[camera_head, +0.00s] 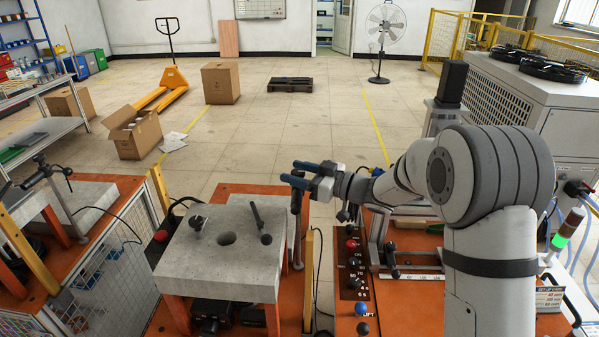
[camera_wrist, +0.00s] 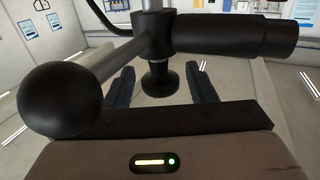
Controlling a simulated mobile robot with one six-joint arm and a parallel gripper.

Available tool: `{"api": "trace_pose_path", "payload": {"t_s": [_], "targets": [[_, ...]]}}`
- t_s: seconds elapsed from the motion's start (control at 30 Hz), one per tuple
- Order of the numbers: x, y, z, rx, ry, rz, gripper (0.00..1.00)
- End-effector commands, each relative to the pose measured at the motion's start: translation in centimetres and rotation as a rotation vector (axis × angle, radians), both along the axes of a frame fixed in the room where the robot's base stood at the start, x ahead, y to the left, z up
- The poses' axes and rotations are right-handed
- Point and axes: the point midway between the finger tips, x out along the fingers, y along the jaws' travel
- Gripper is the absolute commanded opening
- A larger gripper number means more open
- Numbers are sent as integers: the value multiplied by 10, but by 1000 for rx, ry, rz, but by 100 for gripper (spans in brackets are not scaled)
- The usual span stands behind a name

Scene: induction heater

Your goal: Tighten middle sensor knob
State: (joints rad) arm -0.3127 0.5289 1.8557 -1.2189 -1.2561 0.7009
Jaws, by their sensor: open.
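My gripper (camera_head: 290,172) is open, with two blue fingers reaching left over the gap beside the grey block in the head view. In the wrist view, the fingers of my gripper (camera_wrist: 158,69) stand apart on either side of a small black knob (camera_wrist: 159,82). The knob sits below a metal rod and clamp, under a black cylindrical sensor body (camera_wrist: 235,35). I cannot tell whether either finger touches the knob. A large black ball knob (camera_wrist: 63,100) is close to the camera at left. In the head view, a dark upright part (camera_head: 296,198) shows just below the fingers; its knob cannot be made out.
A grey block (camera_head: 225,265) with a round hole, a small knob (camera_head: 197,224) and a lever (camera_head: 257,216) stands left of my gripper. Another sensor on a stand (camera_head: 45,172) is at far left. A control panel (camera_head: 353,270) lies below my arm.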

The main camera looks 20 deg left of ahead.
Motion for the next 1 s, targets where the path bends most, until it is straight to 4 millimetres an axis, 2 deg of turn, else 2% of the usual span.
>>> {"api": "trace_pose_path", "payload": {"t_s": [0.07, 0.5, 0.53, 0.77, 1.0], "targets": [[0, 0, 0, 0, 0, 0, 47], [0, -1, 0, 0, 0, -1, 11], [1, -6, 0, 0, 0, -5, 10], [0, -2, -1, 0, -1, -27, 10], [0, -1, -3, 2, -2, -143, 10]]}}
